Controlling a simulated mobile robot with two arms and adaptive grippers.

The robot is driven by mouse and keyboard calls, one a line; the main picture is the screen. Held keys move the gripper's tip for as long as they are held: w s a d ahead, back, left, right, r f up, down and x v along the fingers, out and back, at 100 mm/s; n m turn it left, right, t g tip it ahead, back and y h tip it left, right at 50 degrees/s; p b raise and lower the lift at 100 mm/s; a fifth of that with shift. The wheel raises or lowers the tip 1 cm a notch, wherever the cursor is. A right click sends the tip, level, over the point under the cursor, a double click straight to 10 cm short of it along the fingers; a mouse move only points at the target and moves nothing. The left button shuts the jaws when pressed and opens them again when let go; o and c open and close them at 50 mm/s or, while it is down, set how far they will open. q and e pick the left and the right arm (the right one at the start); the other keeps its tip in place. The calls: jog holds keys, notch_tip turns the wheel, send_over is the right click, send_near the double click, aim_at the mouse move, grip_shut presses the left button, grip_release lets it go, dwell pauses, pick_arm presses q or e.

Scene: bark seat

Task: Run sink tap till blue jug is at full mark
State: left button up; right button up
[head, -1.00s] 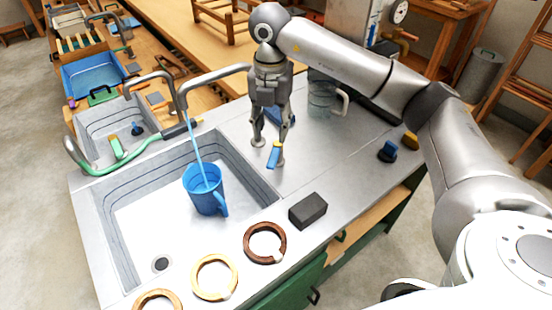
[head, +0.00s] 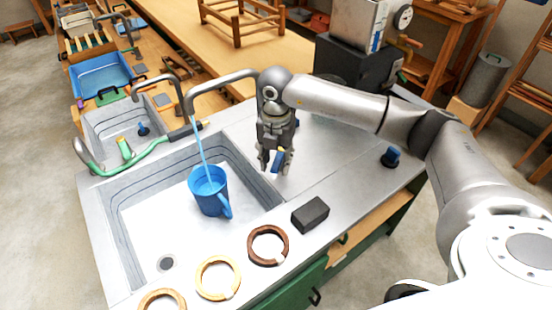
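The blue jug (head: 208,193) stands upright in the large sink (head: 135,215), its handle toward the lower right. A thin blue stream (head: 202,150) falls into it from the grey tap spout (head: 189,103). The jug looks partly filled, but I cannot make out the full mark. My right gripper (head: 275,163) points down at the sink's right rim. Its fingers look apart, with a small blue and yellow piece (head: 279,158), perhaps the tap handle, by the right finger. I cannot tell whether they touch it. My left gripper is out of view.
A dark block (head: 310,213) and several wooden rings, including a dark one (head: 251,250), lie along the front counter edge. A green hose (head: 125,158) lies across the left rim. The counter between block and blue-topped item is clear.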

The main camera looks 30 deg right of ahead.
grip_shut()
jog(key=w+m, duration=0.1)
jog(key=m, duration=0.1)
jog(key=a+m+b, duration=0.1)
jog(key=shift+w+a+m, duration=0.1)
jog(key=shift+w+m, duration=0.25)
jog(key=shift+m, duration=0.05)
jog(key=shift+w+a+m, duration=0.15)
jog(key=shift+w+m, duration=0.4)
jog(key=shift+m, duration=0.5)
jog(key=shift+w+a+m, duration=0.15)
jog(key=shift+w+m, duration=0.4)
jog(key=shift+m, duration=0.5)
jog(key=shift+r, duration=0.1)
jog(key=shift+o, duration=0.9)
grip_release()
